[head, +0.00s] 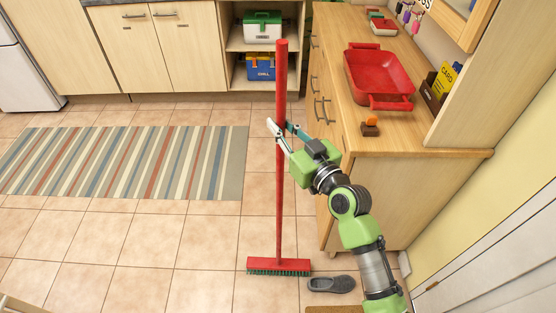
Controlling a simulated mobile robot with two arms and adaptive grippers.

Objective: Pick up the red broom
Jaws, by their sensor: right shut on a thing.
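The red broom (280,200) stands upright on the tiled floor, its long red handle rising past the counter's height. Its wide red head (279,265) with dark green bristles is at the bottom, at or close to the floor. My right gripper (280,133) is shut on the upper part of the handle, with its fingers on either side of it. My left gripper is not in view.
A grey shoe (331,284) lies just right of the broom head. A wooden counter (400,138) with a red tray (379,75) stands to the right. A striped rug (125,163) lies left. Open shelves (238,42) hold boxes behind. Bare tiles lie front left.

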